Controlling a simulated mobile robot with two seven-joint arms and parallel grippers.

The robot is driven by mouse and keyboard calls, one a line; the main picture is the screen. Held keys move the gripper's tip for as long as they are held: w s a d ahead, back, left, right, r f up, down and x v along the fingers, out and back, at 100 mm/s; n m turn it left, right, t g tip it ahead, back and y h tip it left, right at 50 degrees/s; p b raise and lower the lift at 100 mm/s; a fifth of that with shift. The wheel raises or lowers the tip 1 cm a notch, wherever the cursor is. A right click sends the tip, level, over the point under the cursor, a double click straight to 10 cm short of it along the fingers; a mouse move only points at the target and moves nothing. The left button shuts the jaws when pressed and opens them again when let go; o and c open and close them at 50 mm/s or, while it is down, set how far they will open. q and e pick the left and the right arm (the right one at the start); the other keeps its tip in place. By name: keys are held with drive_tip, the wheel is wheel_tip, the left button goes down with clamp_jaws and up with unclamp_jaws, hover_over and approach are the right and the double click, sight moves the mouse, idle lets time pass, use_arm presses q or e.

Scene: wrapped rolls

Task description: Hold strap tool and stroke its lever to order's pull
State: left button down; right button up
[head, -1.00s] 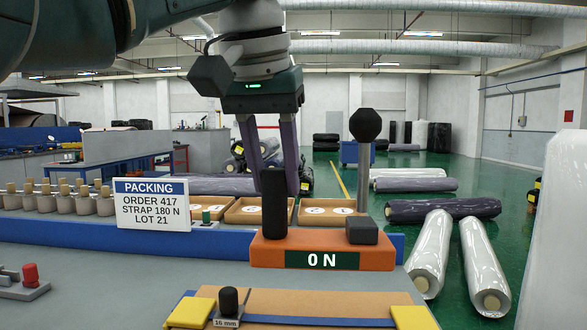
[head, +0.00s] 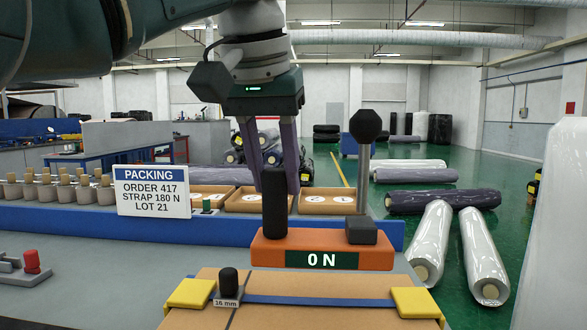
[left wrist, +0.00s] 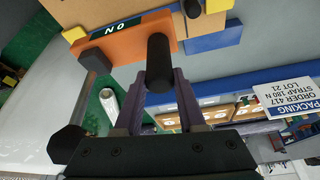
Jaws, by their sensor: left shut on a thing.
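The orange strap tool (head: 400,258) shows "0 N" on its dark display (head: 322,260). Its black upright grip (head: 274,205) is between the fingers of my left gripper (head: 284,180), which is shut on it. In the left wrist view the grip (left wrist: 159,62) also shows between the fingers (left wrist: 160,95). The lever (head: 364,160) stands upright at the tool's right, with a black knob on a grey stem. A brown carton (head: 270,318) with a blue strap (head: 320,300) is just below the tool in the picture. A sign (head: 152,191) reads order 417, strap 180 N, lot 21. My right gripper is not in view.
Yellow corner pieces (head: 190,293) sit at the carton's edges, near a black-knobbed "16 mm" piece (head: 228,285). A red-knobbed fixture (head: 31,262) is at left. Wrapped rolls (head: 431,240) lie on the floor at right.

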sight(274, 230)
use_arm(q)
drive_tip(key=shift+f+b, duration=0.45)
drive_tip(key=shift+f, duration=1.05)
drive_tip(key=shift+f+b, duration=0.3)
drive_tip(key=shift+f, duration=1)
drive_tip(key=shift+f+b, duration=0.3)
drive_tip(key=shift+f, duration=0.35)
drive_tip(key=shift+f, duration=0.1)
drive_tip(key=shift+a+f, duration=0.1)
drive_tip(key=shift+f, duration=0.05)
idle(1.3)
